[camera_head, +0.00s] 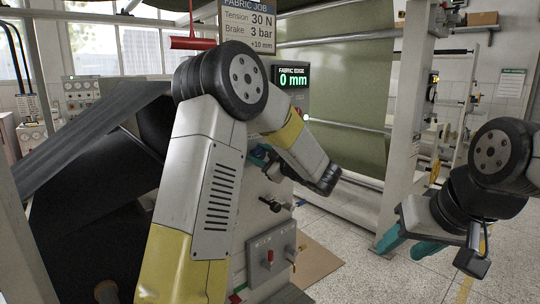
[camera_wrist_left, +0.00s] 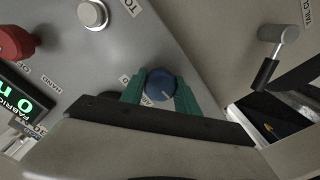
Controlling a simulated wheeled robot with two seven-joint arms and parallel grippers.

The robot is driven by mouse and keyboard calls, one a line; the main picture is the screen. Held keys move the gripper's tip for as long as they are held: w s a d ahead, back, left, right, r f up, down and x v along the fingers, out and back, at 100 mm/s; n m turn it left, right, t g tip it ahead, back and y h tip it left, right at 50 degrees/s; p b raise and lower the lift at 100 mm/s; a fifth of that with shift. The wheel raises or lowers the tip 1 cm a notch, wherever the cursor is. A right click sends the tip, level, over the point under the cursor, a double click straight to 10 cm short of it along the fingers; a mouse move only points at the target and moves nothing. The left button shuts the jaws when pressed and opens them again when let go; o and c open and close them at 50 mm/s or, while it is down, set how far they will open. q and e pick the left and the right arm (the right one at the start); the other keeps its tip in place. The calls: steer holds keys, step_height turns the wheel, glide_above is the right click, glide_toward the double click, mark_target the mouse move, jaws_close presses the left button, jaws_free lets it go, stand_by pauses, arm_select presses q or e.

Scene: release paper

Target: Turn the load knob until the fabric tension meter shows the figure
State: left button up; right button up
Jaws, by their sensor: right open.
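A round blue knob (camera_wrist_left: 160,86) with a pale pointer line sits on the grey panel in the left wrist view. The teal fingers of my left gripper (camera_wrist_left: 160,92) lie against both sides of it. The labels beside the knob are partly covered, so I cannot read whether it is the load knob. In the head view my left gripper (camera_head: 260,153) is at the machine's panel, partly behind my arm. My right gripper (camera_head: 408,243) is open and empty at the right. A display (camera_head: 292,80) reads "FABRIC EDGE 0 mm". I see no tension reading on a meter.
A job card (camera_head: 249,24) reads Tension 30 N, Brake 3 bar, +10 mm. A silver button (camera_wrist_left: 92,13), a red knob (camera_wrist_left: 16,42) and a black-ended lever (camera_wrist_left: 270,62) are near the blue knob. Green fabric (camera_head: 345,75) hangs behind. Open floor lies at the right.

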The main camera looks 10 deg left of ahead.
arm_select(q)
jaws_close()
steer(key=shift+m, duration=1.1)
steer(key=o, duration=1.1)
jaws_free()
steer(key=shift+d, duration=0.15)
steer(key=v, duration=0.7)
steer(key=shift+s+d, duration=0.2)
steer(key=shift+s, duration=0.05)
